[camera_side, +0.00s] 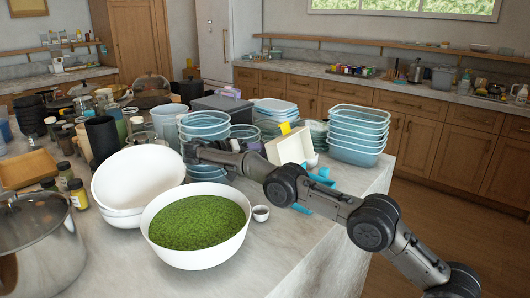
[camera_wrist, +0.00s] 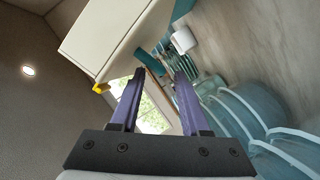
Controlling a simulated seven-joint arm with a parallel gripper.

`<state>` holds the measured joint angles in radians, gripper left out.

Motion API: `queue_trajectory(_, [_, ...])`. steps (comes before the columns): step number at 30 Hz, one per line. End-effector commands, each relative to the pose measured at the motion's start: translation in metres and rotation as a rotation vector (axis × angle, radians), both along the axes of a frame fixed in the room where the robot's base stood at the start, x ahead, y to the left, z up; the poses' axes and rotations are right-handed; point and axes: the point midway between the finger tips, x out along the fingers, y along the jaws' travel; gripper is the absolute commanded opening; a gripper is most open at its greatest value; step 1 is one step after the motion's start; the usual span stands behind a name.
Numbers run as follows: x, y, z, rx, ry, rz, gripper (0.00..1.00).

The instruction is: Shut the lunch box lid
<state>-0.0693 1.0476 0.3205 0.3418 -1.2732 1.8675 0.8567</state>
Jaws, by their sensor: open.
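The lunch box (camera_side: 293,150) is a cream box on the island counter, right of the stacked glass bowls, with a tilted cream panel that looks like its raised lid. A yellow tab (camera_side: 285,128) sits on the panel's top edge. In the wrist view a cream panel (camera_wrist: 118,35) fills the upper left, with the yellow tab (camera_wrist: 101,88) at its corner. My gripper (camera_wrist: 158,78) is open and empty, its fingers pointing towards the panel's lower right side, apart from it. In the side view my arm reaches left in front of the box; the fingertips are not clear there.
Glass bowls (camera_side: 204,125) stand stacked by my wrist; they also show close at right in the wrist view (camera_wrist: 245,115). Teal containers (camera_side: 358,135) stand right of the box. A bowl of greens (camera_side: 198,222) is at the front. The counter's front right is clear.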

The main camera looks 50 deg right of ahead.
Motion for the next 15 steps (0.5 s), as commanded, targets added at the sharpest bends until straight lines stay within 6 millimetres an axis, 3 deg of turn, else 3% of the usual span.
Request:
queue_trajectory(6, [-0.0037, -0.0127, -0.0045, 0.0, 0.004, 0.0, 0.46])
queue_trajectory(15, [-0.0039, -0.014, -0.0047, 0.0, 0.003, 0.001, 0.46])
